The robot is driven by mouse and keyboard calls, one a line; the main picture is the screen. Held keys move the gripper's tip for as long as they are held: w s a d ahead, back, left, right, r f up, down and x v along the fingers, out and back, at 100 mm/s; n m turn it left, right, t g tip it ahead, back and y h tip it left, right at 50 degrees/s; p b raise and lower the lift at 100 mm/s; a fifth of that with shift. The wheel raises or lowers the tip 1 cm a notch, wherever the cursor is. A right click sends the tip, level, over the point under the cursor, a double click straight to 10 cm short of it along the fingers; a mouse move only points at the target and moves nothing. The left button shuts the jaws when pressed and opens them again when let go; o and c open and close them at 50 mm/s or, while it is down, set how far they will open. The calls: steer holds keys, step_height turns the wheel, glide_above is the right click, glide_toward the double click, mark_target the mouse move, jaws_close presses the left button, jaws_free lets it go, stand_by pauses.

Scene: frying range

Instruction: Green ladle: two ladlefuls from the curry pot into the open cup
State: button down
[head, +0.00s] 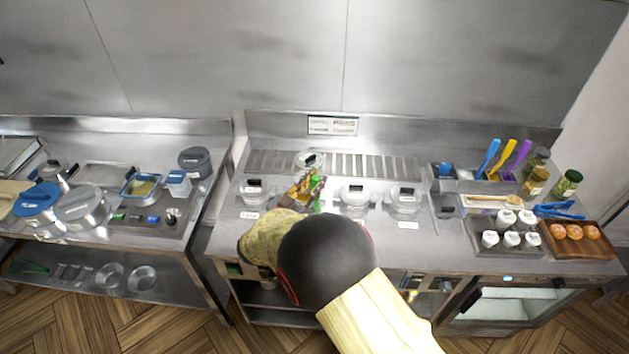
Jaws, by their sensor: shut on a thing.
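My gripper (308,188) is over the middle of the range counter, between the lidded pots. It is shut on a slim green thing (317,206), which looks like the green ladle's handle. The ladle's bowl is hidden behind my gripper and arm. I cannot make out the open cup.
A slotted steel rack (375,166) runs along the back. At right are white bottles (511,230) in a tray, a wooden tray (580,246) of orange-brown round items, blue tongs (560,211), jars (534,186) and coloured utensils (503,157). A second counter (205,187) stands at left, across a gap.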

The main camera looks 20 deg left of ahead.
steer(key=d+f+m+g+y+b, duration=0.1)
steer(key=d+f+m+b, duration=0.25)
steer(key=d+b, duration=0.3)
steer(key=d+f+m+g+y+b, duration=0.1)
steer(key=d+f+m+b, duration=0.1)
steer(key=d+m+b, duration=0.45)
steer(key=d+f+m+y+b, duration=0.2)
steer(key=d+f+b, duration=0.6)
steer(key=b, duration=1.1)
step_height(320, 180, down, 3)
steer(key=shift+f+m, duration=0.2)
steer(key=shift+m, duration=1)
steer(key=shift+s, duration=0.1)
stand_by(0.3)
